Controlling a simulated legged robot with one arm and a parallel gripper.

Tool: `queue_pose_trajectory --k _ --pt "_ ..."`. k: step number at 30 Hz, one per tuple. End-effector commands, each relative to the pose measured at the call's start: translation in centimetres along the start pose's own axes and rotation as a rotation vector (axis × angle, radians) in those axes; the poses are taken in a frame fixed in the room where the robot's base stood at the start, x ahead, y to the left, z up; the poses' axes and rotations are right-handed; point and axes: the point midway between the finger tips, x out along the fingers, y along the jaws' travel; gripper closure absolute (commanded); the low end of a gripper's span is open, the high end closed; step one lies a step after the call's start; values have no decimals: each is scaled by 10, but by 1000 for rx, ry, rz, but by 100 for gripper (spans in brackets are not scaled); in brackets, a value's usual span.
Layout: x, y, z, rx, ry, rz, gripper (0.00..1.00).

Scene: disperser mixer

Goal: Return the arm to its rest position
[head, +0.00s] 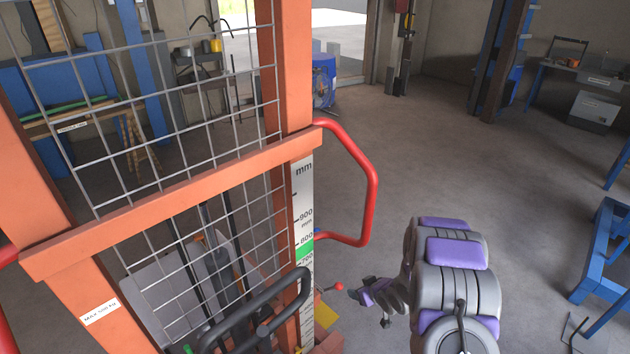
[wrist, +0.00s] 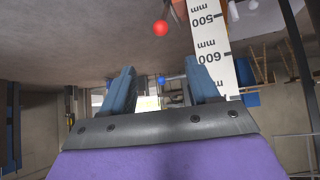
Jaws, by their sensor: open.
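My arm, grey with purple panels, is at the lower right of the head view. It is extended, with my gripper (head: 358,295) pointing left towards the orange-framed machine. In the wrist view my gripper (wrist: 162,84) shows two separated blue fingers with nothing between them. It is open and empty. A red ball knob (head: 339,286) is close to the gripper tip in the head view. The red knob also shows at the top of the wrist view (wrist: 160,28), apart from the fingers. A small blue ball (wrist: 161,80) shows beyond the gap between the fingers.
The orange mesh-guarded frame (head: 170,195) fills the left, with a red handrail (head: 372,190) jutting right. A millimetre scale (head: 303,210) with a green mark runs down its post. A black handle (head: 270,315) is below. Open floor (head: 450,150) lies behind; blue stands (head: 600,260) are right.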

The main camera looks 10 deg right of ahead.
Motion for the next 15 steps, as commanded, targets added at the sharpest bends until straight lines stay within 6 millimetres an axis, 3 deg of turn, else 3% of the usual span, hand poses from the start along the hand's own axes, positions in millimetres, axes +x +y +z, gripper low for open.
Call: queue_pose_trajectory --k 7,15 --pt "-16 8 -10 -13 -51 47 40" --pt "-69 19 -32 -16 -191 171 40"
